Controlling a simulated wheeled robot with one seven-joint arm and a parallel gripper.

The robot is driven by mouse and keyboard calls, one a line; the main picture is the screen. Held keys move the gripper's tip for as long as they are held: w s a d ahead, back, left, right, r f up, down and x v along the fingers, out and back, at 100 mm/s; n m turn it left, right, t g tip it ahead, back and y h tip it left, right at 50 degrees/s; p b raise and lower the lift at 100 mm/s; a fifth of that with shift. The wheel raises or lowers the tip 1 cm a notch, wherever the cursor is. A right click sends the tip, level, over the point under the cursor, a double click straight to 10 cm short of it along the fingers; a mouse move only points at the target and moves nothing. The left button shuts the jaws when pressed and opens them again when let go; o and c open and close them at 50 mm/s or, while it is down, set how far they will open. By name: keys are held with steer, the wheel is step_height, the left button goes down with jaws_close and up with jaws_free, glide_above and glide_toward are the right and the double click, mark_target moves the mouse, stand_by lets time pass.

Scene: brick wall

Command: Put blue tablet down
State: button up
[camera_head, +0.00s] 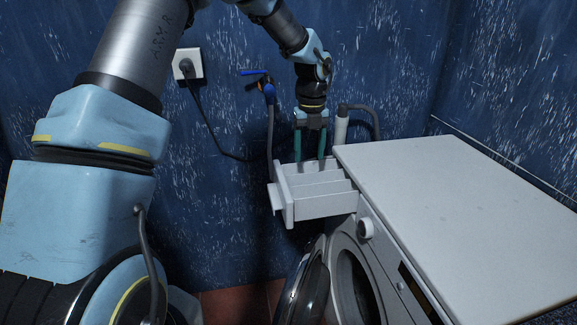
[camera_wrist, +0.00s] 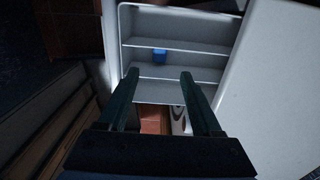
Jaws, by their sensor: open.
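The blue tablet (camera_wrist: 159,55) shows in the wrist view as a small blue block inside the open white detergent drawer (camera_wrist: 127,38). It lies in the middle compartment, close to a divider. My gripper (camera_wrist: 159,74) is open, with its two green fingers apart and nothing between them. In the head view my gripper (camera_head: 312,161) points down over the back part of the drawer (camera_head: 325,207), its fingertips at about the drawer's rim. The tablet cannot be seen in the head view.
The drawer sticks out from a white washing machine (camera_head: 450,205), whose top is bare. Its round door (camera_head: 303,289) stands open below the drawer. A blue-handled tap with a hose (camera_head: 268,92), a grey pipe (camera_head: 341,128) and a wall socket (camera_head: 188,64) are close to the arm.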

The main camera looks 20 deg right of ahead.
steer(key=s+a+r+m, duration=0.1)
steer(key=s+a+m, duration=0.3)
steer(key=a+m, duration=0.7)
steer(key=s+a+r+m+t, duration=0.1)
steer(key=s+a+m, duration=0.3)
steer(key=a+m, duration=0.8)
steer(key=s+a+r+m, duration=0.1)
steer(key=s+a+m, duration=0.3)
steer(key=a+m, duration=0.8)
steer(key=shift+a+r+m+t, duration=0.15)
steer(key=shift+r+m+t, duration=0.1)
steer(key=shift+m+t, duration=0.05)
